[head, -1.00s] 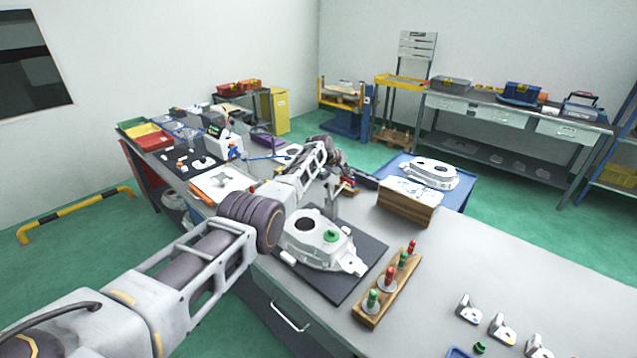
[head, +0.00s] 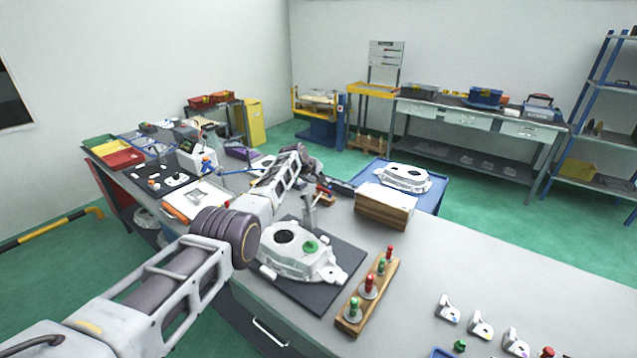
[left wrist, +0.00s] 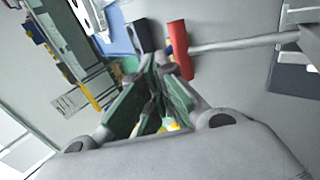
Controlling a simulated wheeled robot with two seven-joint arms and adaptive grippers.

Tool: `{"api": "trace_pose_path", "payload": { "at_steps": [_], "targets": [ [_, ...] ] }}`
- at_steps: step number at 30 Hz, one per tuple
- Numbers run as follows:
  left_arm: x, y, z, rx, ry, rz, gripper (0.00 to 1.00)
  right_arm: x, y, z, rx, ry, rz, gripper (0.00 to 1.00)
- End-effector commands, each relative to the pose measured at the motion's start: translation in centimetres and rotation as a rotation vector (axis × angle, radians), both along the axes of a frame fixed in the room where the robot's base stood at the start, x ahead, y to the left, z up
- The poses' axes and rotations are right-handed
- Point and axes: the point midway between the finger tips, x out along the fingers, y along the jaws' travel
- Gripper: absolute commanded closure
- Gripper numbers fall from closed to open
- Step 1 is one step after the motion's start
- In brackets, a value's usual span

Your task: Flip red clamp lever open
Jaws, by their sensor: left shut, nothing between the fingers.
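The red clamp lever grip (left wrist: 179,48) shows in the left wrist view as a red cylinder on a grey metal arm (left wrist: 235,43). In the head view the grip is small and partly hidden by my left arm, and the clamp's metal upright (head: 309,212) stands behind the white aluminium casting (head: 290,252). My left gripper (left wrist: 152,62) is shut and empty. In the left wrist view its fingertips are just left of the red grip; I cannot tell whether they touch it. It also shows in the head view (head: 343,187). My right gripper is not in view.
The casting lies on a dark mat (head: 342,258). A wooden block (head: 385,207) stands right of the clamp, and a wooden rack (head: 368,297) holds red and green pegs in front. Another casting (head: 403,178) rests on a blue cart behind.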

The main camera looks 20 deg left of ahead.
Motion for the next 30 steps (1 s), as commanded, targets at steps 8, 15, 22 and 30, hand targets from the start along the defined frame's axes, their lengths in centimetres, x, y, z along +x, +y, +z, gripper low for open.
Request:
{"api": "trace_pose_path", "payload": {
  "at_steps": [8,15,22,30],
  "targets": [
    [-0.1,0.3,1.5,-0.001,0.0,0.001,1.0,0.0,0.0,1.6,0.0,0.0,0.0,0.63],
    [-0.1,0.6,2.6,-0.001,0.0,0.001,1.0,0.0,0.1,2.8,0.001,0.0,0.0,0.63],
    [-0.1,0.8,3.8,0.0,-0.002,0.001,1.0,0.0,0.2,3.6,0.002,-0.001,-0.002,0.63],
    [-0.1,0.8,6.7,0.0,-0.002,0.001,1.0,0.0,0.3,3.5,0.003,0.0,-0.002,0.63]
  ]
}}
